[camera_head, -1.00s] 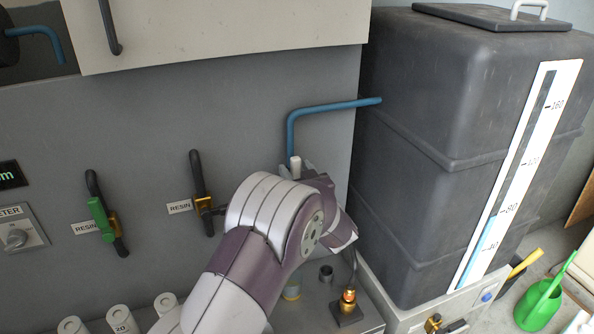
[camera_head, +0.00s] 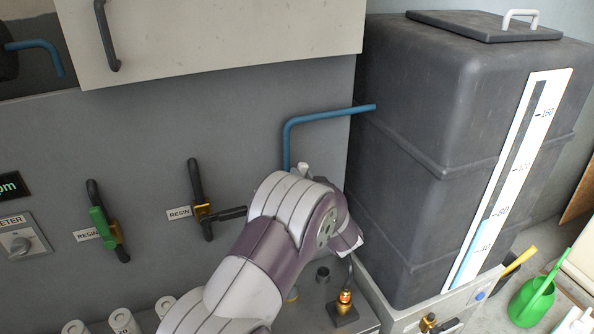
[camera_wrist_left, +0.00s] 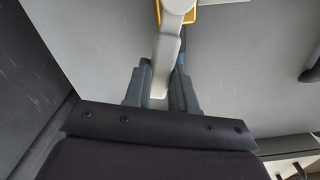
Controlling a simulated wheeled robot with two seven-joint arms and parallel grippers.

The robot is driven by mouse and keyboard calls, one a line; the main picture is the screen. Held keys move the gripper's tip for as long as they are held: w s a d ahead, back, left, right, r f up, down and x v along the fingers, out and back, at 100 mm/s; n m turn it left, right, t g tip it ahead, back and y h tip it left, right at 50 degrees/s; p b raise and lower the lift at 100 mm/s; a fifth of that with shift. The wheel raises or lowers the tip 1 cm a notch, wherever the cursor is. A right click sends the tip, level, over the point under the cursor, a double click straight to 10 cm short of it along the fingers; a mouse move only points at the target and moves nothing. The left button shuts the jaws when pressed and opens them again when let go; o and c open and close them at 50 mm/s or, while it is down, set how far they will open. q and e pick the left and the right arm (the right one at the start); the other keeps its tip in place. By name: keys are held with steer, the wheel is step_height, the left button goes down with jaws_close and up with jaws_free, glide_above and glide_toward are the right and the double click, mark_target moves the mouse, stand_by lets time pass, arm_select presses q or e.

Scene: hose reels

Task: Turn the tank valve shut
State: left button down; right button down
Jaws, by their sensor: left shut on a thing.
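The tank (camera_head: 420,130) is tall, dark grey and ribbed, at the right of the head view. A blue pipe (camera_head: 330,115) runs along the grey wall to it. A white lever (camera_wrist_left: 167,50) on a yellow bracket-like part (camera_wrist_left: 203,18) shows in the left wrist view. My left gripper (camera_wrist_left: 164,92) is shut on this lever, with a dark finger on each side. In the head view my arm hides the fingers and most of the valve; only a small pale piece (camera_head: 303,169) shows beneath the pipe. My right gripper is in neither view.
A white gauge strip (camera_head: 520,150) on the tank has a blue column near the 80 mark. Two wall valves labelled RESIN (camera_head: 200,209) (camera_head: 110,234) stand left of my arm. A brass fitting (camera_head: 345,298) sits below. A green watering can (camera_head: 532,302) stands at right.

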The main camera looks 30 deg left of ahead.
arm_select(q)
steer(key=w+d+f+m+p, duration=0.3)
steer(key=f+m, duration=0.4)
steer(key=m, duration=0.7)
steer(key=shift+w+d+f+m+p, duration=0.25)
steer(key=shift+w+p, duration=0.25)
steer(key=shift+p, duration=0.25)
steer(key=c, duration=0.9)
jaws_free()
steer(key=shift+r, duration=0.1)
